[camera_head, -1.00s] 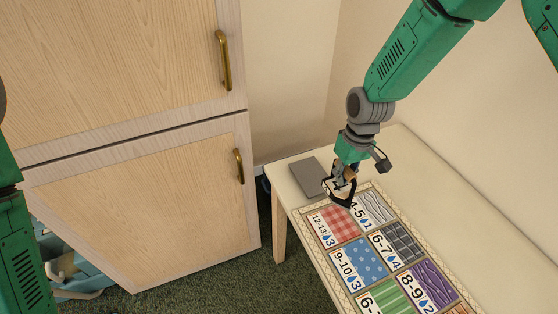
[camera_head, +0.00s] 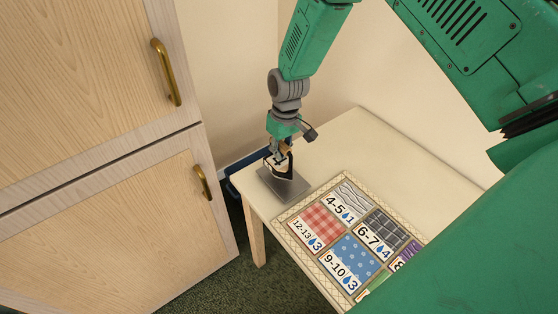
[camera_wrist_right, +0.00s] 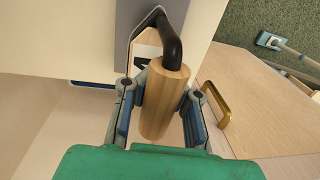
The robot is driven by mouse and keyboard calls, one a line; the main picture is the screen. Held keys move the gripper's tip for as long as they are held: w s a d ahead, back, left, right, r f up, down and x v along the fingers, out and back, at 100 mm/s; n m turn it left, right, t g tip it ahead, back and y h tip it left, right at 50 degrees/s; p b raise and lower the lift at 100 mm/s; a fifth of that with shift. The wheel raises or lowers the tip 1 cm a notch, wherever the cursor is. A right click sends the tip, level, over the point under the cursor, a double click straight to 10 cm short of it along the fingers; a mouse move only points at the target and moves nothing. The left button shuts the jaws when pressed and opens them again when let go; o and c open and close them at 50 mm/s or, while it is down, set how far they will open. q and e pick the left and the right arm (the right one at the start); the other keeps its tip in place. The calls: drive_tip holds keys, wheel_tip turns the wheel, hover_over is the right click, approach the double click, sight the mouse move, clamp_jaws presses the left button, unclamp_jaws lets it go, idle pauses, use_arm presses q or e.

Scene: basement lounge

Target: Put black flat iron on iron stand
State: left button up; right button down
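The black flat iron (camera_head: 277,169) has a wooden handle and is at the grey flat iron stand (camera_head: 291,188), near the table's far left corner. My right gripper (camera_head: 279,150) is shut on the iron's handle from above. In the right wrist view the wooden handle (camera_wrist_right: 165,98) sits between both fingers, with the black curved bracket beyond it. The grey stand (camera_wrist_right: 118,30) shows behind the iron there. The iron overlaps the stand in the head view; I cannot tell whether it touches it. The left gripper is out of view.
The pale table (camera_head: 375,145) carries a patterned ironing chart mat (camera_head: 310,262) just in front of the stand. A wooden cabinet (camera_head: 95,225) with brass handles stands at left. The wall closes the back. The table right of the stand is clear.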

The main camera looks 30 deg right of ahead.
sight(281, 163)
drive_tip(key=f, duration=0.2)
drive_tip(key=shift+s+d+f, duration=0.1)
drive_tip(key=shift+d+f, duration=0.1)
drive_tip(key=shift+f, duration=0.15)
drive_tip(key=shift+d+f, duration=0.3)
drive_tip(key=shift+f, duration=0.2)
drive_tip(key=c, duration=1.7)
unclamp_jaws()
drive_tip(key=shift+a, duration=0.15)
drive_tip(key=shift+a+r, duration=0.1)
drive_tip(key=shift+a, duration=0.15)
drive_tip(key=shift+r, duration=0.1)
drive_tip(key=r, duration=0.4)
drive_tip(key=d+r, duration=0.1)
drive_tip(key=r, duration=0.6)
drive_tip(key=shift+d+r+b, duration=0.25)
drive_tip(key=shift+r+b, duration=0.1)
drive_tip(key=shift+r, duration=0.05)
drive_tip(key=shift+d+f, duration=0.1)
drive_tip(key=shift+d, duration=0.05)
